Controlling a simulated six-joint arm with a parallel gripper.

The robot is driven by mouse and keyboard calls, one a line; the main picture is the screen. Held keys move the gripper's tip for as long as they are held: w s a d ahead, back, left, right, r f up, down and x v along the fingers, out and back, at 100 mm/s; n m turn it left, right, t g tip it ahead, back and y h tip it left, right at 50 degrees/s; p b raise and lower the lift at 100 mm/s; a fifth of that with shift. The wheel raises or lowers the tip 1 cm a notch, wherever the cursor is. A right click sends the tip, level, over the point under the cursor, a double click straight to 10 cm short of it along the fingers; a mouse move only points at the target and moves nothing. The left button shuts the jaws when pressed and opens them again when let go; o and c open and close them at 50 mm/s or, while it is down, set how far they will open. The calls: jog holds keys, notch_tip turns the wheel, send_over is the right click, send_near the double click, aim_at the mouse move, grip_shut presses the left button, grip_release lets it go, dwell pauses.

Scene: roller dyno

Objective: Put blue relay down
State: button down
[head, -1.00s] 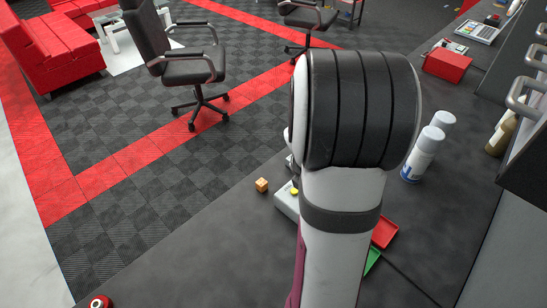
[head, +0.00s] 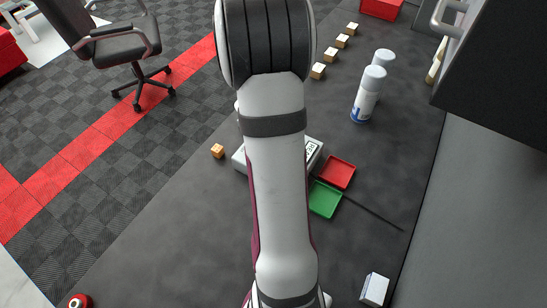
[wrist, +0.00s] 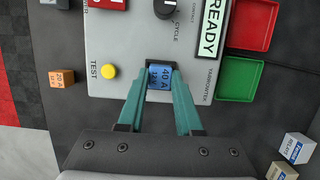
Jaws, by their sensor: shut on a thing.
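The blue relay (wrist: 159,77), marked 40 A, is between the teal fingertips of my gripper (wrist: 158,86) in the wrist view. My gripper is shut on it. The relay is at a dark socket on the grey tester (wrist: 128,60); I cannot tell whether it is seated or just above. The tester has a yellow TEST button (wrist: 109,71), a CYCLE knob and a READY display (wrist: 211,30). In the head view my arm hides the gripper, the relay and much of the tester (head: 240,158).
An orange relay (wrist: 61,78) lies left of the tester. A red tray (head: 338,174) and a green tray (head: 325,199) lie to its right. White relay boxes (head: 374,290), spray cans (head: 367,97) and a row of small boxes (head: 318,71) stand on the dark bench.

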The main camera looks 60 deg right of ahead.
jog(key=shift+r, duration=0.5)
notch_tip(320, 180, up, 3)
jog(key=shift+d+f, duration=0.1)
jog(key=s+r, duration=0.7)
jog(key=s, duration=0.4)
jog(key=s+a+f+m+g+y, duration=0.2)
jog(key=s+m, duration=0.5)
jog(key=m, duration=0.2)
jog(key=s+a+f+m+g+y, duration=0.1)
jog(key=s+a+f+m, duration=0.15)
jog(key=s+m, duration=0.6)
send_over(325, 201)
jog(key=shift+m, duration=0.25)
jog(key=f, duration=0.6)
jog(key=shift+w+a+f, duration=0.2)
jog(key=shift+w+f, duration=0.1)
jog(key=shift+f, duration=0.1)
jog(key=shift+w+d+f, duration=0.1)
jog(key=shift+w+f, duration=0.1)
jog(key=shift+f, duration=0.9)
jog(key=shift+w+d+f, duration=0.1)
jog(key=shift+w+f, duration=0.1)
jog(key=shift+f, duration=0.9)
jog(key=shift+f, duration=0.1)
